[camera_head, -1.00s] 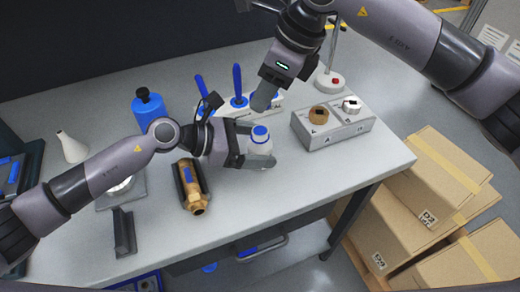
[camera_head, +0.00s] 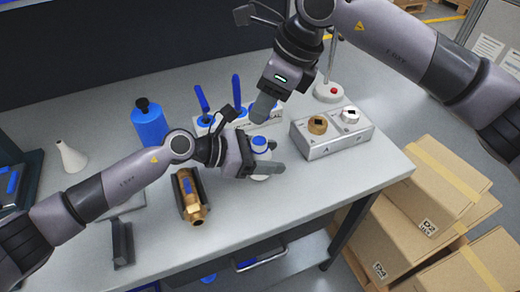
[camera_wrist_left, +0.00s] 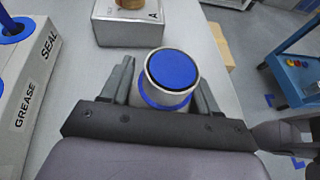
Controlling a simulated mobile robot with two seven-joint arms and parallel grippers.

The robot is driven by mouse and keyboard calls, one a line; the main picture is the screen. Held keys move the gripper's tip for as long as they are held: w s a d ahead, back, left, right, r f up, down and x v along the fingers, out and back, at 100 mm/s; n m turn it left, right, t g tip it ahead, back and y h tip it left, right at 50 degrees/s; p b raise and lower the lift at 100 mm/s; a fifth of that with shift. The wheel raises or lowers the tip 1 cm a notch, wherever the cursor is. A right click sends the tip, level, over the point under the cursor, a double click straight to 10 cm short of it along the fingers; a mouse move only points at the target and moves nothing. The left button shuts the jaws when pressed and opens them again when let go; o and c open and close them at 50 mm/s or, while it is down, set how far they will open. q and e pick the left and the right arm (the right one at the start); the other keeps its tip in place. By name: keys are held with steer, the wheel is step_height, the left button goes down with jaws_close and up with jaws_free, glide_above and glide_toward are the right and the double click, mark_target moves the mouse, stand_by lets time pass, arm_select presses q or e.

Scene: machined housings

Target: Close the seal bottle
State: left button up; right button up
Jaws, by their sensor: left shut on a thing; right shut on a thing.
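The seal bottle is pale with a blue top (camera_head: 260,142). It stands between the fingers of my left gripper (camera_head: 262,170), which is shut around its body. In the left wrist view the bottle's round blue top (camera_wrist_left: 173,70) with a dark rim faces the camera, between the two fingers of my left gripper (camera_wrist_left: 160,92). A blue band shows lower on the bottle. My right gripper (camera_head: 262,108) is shut, just above and behind the bottle, apart from its top. What it holds is hidden in the head view, and it is not in the left wrist view.
A holder marked SEAL and GREASE (camera_wrist_left: 25,85) with blue-handled tools stands behind the left gripper. A grey block (camera_head: 335,138) with two round parts is to the right. A brass part (camera_head: 190,193), a blue bottle (camera_head: 149,127) and a white cone (camera_head: 71,158) are left. Front right table is clear.

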glide_above(259, 141)
steer(key=d, duration=0.1)
steer(key=shift+s+f, duration=0.15)
steer(key=shift+f, duration=2.25)
steer(key=shift+f, duration=0.1)
steer(key=shift+f, duration=0.8)
steer(key=shift+f, duration=0.55)
steer(key=shift+s+a+m+t+h, duration=0.1)
steer(key=shift+m+t+h, duration=0.35)
steer(key=shift+m, duration=1.35)
steer(key=o, duration=1)
